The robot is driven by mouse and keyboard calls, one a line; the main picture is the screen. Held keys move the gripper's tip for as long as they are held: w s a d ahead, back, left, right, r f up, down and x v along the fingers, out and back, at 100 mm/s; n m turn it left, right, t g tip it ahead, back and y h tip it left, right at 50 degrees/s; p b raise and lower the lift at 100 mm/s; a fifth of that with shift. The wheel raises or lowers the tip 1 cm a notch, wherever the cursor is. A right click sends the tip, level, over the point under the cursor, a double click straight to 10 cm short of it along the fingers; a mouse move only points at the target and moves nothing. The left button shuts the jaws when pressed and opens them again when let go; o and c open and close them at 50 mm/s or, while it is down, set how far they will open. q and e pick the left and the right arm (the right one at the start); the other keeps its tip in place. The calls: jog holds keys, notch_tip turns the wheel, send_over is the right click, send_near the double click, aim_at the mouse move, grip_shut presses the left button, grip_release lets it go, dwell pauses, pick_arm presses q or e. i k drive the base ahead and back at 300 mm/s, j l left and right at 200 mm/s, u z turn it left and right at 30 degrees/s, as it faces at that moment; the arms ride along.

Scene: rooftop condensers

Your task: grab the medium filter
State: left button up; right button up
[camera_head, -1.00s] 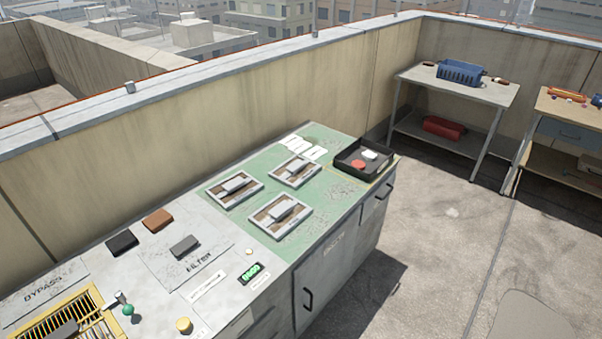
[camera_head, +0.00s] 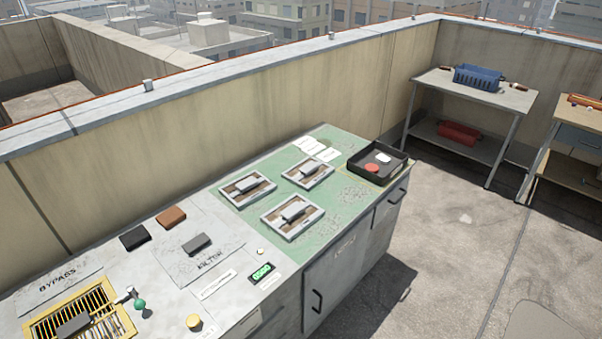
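Three small blocks lie by the panel marked FILTER (camera_head: 222,268): a black one (camera_head: 134,237), a brown one (camera_head: 171,217) and a grey one (camera_head: 197,243). Three light frames, each with a grey block across it, lie on the green mat (camera_head: 345,208): a left one (camera_head: 233,197), a back right one (camera_head: 325,174) and a front one (camera_head: 277,228). No label shows which thing is the medium filter. Neither of my grippers is in view.
A yellow-edged grille (camera_head: 123,322) with a dark block (camera_head: 75,326) and a green-knobbed lever (camera_head: 140,304) is at front left. A black tray (camera_head: 367,177) stands at the counter's far right end. A wall runs behind; open floor lies right, before a table with a blue basket (camera_head: 478,78).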

aim_at(307, 173)
jog(key=i+l+u, duration=0.2)
jog(key=l+u, duration=0.25)
jog(key=i+l+u, duration=0.1)
jog(key=l+u, duration=0.15)
jog(key=u, duration=0.15)
jog(key=i+l+u, duration=0.15)
jog(key=l, duration=0.65)
jog(key=i+l+u, duration=0.15)
jog(key=l, duration=0.65)
jog(key=l+u, duration=0.15)
jog(key=l, duration=0.7)
